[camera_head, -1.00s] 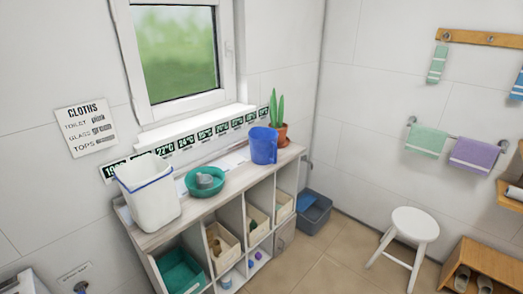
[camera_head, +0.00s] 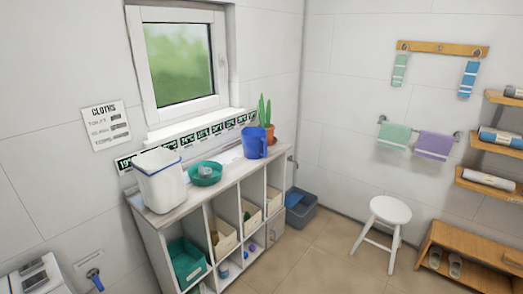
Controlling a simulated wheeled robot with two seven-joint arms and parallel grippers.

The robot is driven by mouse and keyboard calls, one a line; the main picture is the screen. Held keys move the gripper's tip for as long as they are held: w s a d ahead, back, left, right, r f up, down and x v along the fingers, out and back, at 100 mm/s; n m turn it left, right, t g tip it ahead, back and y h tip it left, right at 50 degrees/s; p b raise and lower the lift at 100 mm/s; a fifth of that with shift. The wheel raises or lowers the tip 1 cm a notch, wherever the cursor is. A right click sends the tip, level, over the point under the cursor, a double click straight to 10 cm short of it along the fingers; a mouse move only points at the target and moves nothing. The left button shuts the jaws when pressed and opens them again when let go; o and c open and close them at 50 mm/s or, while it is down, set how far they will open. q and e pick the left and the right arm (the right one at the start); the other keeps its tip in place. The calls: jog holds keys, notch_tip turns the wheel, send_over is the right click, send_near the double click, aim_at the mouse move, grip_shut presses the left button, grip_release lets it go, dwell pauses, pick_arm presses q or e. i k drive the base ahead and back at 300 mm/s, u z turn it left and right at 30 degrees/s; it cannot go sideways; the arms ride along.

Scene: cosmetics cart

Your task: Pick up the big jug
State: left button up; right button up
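A blue jug (camera_head: 255,144) stands upright on the right part of the shelf unit's top (camera_head: 220,186), in front of a potted plant. A white bin-like container (camera_head: 161,184) with a blue line near its rim stands on the left end of the same top. A teal bowl (camera_head: 204,174) with a grey item in it sits between them. Neither of my grippers shows in the head view.
The shelf unit has open compartments with a teal crate (camera_head: 187,262) and beige bins. A white stool (camera_head: 386,222) and a wooden shoe bench (camera_head: 470,257) stand at the right. The tiled floor between is clear.

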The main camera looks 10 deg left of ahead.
aim_at(254, 144)
jog(key=z, duration=0.65)
jog(key=i, duration=0.6)
jog(key=z, duration=0.8)
jog(key=i, duration=0.8)
jog(key=u, duration=0.55)
jog(key=i, duration=0.7)
jog(key=u, duration=0.85)
